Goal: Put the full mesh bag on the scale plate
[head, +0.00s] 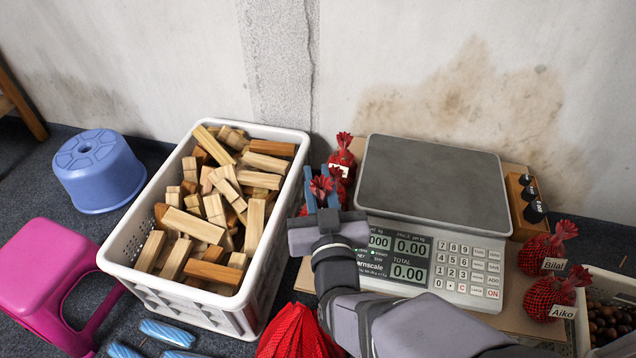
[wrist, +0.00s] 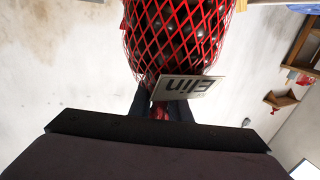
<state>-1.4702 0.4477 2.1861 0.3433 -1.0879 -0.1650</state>
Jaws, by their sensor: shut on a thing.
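My gripper (head: 322,188) is shut on a full red mesh bag (head: 321,187), left of the scale. In the head view my gripper hides most of the bag. The scale (head: 435,255) has a bare dark grey plate (head: 430,185), and its display reads 0.00. My gripper is beside the plate's left edge, not over it.
Another red bag (head: 342,158) stands behind my gripper by the scale's back left corner. Tagged bags (head: 545,250) (head: 550,298) and a chestnut crate (head: 612,280) lie right. A white crate (head: 265,270) of wood blocks stands left. Weights (head: 530,200) and red mesh (head: 298,335) flank the scale.

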